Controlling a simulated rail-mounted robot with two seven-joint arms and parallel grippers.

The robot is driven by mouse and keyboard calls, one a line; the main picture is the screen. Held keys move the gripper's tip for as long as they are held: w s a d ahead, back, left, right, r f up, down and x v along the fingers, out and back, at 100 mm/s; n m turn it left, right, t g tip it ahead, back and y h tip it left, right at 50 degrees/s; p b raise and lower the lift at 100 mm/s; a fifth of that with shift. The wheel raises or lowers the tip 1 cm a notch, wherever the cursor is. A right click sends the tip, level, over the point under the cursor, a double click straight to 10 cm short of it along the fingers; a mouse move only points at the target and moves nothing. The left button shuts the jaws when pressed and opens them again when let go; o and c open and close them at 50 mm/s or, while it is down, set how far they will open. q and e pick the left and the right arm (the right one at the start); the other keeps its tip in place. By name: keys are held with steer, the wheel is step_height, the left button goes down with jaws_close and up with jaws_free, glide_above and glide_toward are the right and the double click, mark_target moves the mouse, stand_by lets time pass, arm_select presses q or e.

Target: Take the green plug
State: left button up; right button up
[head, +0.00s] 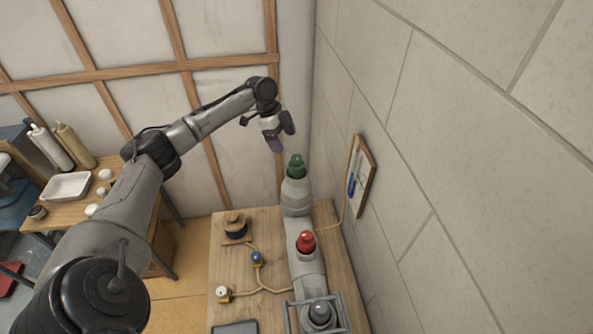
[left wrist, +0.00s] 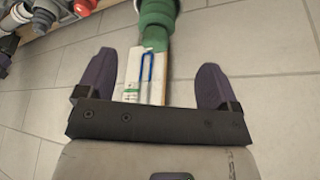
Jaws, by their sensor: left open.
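The green plug (head: 296,166) stands upright in the top of a grey pipe fitting (head: 297,196) at the far end of the wooden bench. In the left wrist view the green plug (left wrist: 155,20) shows at the top, ahead of the fingers and cut off by the frame edge. My left gripper (head: 281,138) is open and empty, above and slightly left of the plug in the head view, apart from it. Its two dark purple fingers also show in the left wrist view (left wrist: 155,82), spread wide. My right gripper is not in view.
A red plug (head: 306,241) and a dark grey plug (head: 320,314) stand nearer on the same pipe. A block wall (head: 450,120) with a framed board (head: 359,178) rises close on the right. Corded caps (head: 257,258) lie on the bench's left.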

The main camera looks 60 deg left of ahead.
mark_target(294, 162)
arm_select(q)
steer(key=x, duration=0.5)
steer(key=shift+d+f+p, duration=0.15)
steer(key=shift+f+p, duration=0.1)
steer(key=shift+p, duration=0.15)
steer(key=shift+p+x, duration=0.4)
steer(key=shift+x, duration=1.7)
steer(key=shift+s, duration=0.15)
steer(key=shift+c, duration=0.2)
steer(key=c, duration=1)
steer(key=shift+c, duration=1.3)
steer(key=shift+r, duration=0.1)
